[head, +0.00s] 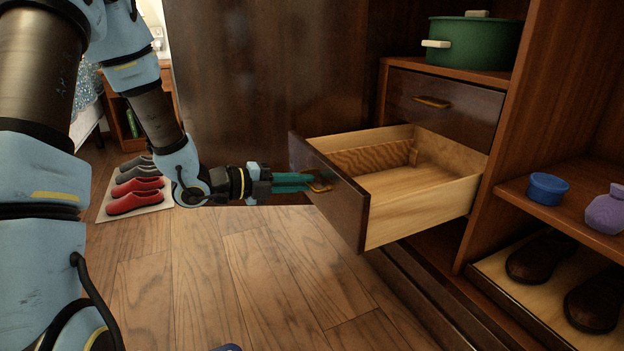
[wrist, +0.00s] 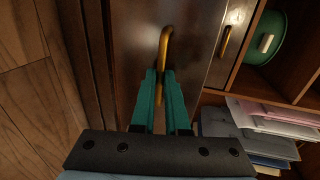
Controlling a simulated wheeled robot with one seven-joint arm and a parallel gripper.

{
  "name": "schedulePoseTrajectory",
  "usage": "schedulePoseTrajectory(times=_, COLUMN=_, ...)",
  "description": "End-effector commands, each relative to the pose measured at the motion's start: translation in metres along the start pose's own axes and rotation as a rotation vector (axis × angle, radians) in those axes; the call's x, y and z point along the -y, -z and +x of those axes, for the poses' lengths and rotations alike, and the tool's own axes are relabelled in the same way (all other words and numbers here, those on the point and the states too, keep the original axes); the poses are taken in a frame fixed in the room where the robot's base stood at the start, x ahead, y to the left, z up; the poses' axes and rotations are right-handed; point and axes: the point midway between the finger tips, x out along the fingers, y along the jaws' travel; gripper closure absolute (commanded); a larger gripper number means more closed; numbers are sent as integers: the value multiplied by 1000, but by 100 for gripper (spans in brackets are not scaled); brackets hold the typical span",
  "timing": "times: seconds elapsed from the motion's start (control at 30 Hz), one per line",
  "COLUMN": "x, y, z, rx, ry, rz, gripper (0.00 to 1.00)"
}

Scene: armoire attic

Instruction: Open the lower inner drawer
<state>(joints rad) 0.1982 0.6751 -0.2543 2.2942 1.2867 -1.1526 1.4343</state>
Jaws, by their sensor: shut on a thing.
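The lower inner drawer (head: 420,216) is pulled well out of the armoire in the head view. Its inside is light wood, and a slatted wooden piece (head: 372,157) shows along the far side of it. My gripper (head: 312,182) is at the dark drawer front, shut on the brass handle (head: 322,183). In the wrist view, the teal fingers (wrist: 164,95) sit on either side of the handle (wrist: 163,62). The upper inner drawer (head: 440,105) is closed, with its own brass handle (head: 432,102).
A green pot (head: 474,45) stands on top of the drawer unit. A blue bowl (head: 547,188) and a purple bottle (head: 604,212) stand on the right shelf, above brown shoes (head: 540,256). Red shoes (head: 137,198) lie at left.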

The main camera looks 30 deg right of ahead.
Motion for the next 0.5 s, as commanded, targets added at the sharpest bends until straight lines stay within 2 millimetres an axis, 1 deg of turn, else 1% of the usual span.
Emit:
schedulePoseTrajectory(times=0.03, x=0, y=4, z=-1, rx=-9, ry=0, rz=-1, gripper=100)
schedulePoseTrajectory(times=0.43, x=-1, y=3, z=-3, rx=-9, ry=1, rz=0, gripper=100)
schedulePoseTrajectory(times=0.47, x=-1, y=3, z=-3, rx=-9, ry=1, rz=0, gripper=86)
schedulePoseTrajectory(times=0.5, x=-1, y=3, z=-3, rx=-9, ry=1, rz=0, gripper=81)
